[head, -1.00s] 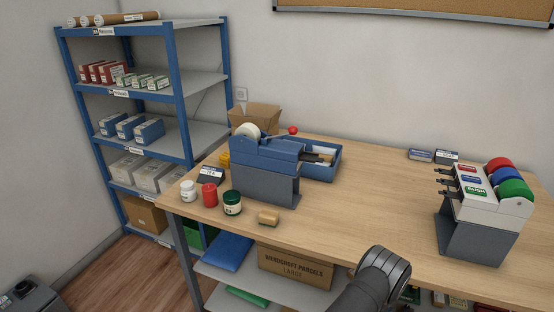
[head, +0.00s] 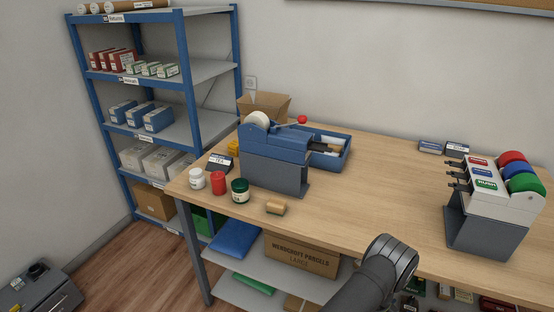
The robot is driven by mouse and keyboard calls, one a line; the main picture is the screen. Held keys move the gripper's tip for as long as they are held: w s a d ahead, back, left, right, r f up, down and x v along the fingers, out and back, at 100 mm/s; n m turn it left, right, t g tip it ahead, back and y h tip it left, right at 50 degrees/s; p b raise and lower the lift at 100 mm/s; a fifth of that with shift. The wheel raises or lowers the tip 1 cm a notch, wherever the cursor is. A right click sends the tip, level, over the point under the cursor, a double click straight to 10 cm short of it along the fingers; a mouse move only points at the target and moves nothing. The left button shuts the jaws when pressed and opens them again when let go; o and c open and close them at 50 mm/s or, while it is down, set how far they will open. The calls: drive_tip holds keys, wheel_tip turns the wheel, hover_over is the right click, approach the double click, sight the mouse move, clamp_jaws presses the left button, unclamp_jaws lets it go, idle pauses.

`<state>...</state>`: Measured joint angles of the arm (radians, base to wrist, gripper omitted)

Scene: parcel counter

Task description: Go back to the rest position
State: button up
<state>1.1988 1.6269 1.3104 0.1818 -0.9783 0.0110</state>
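My arm shows at the bottom of the head view as a dark grey link with a rounded joint, in front of the counter's front edge. My gripper itself is not in this view, so I cannot see its fingers or whether it holds anything. The wooden counter (head: 380,190) stretches across the middle and right of the view.
On the counter stand a blue tape dispenser (head: 275,150), white (head: 197,179), red (head: 218,182) and green (head: 240,190) jars, a tan roll (head: 276,206) and a label dispenser (head: 490,205). A blue shelf rack (head: 193,85) stands left. The counter's middle is clear.

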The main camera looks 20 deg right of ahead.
sight(412, 301)
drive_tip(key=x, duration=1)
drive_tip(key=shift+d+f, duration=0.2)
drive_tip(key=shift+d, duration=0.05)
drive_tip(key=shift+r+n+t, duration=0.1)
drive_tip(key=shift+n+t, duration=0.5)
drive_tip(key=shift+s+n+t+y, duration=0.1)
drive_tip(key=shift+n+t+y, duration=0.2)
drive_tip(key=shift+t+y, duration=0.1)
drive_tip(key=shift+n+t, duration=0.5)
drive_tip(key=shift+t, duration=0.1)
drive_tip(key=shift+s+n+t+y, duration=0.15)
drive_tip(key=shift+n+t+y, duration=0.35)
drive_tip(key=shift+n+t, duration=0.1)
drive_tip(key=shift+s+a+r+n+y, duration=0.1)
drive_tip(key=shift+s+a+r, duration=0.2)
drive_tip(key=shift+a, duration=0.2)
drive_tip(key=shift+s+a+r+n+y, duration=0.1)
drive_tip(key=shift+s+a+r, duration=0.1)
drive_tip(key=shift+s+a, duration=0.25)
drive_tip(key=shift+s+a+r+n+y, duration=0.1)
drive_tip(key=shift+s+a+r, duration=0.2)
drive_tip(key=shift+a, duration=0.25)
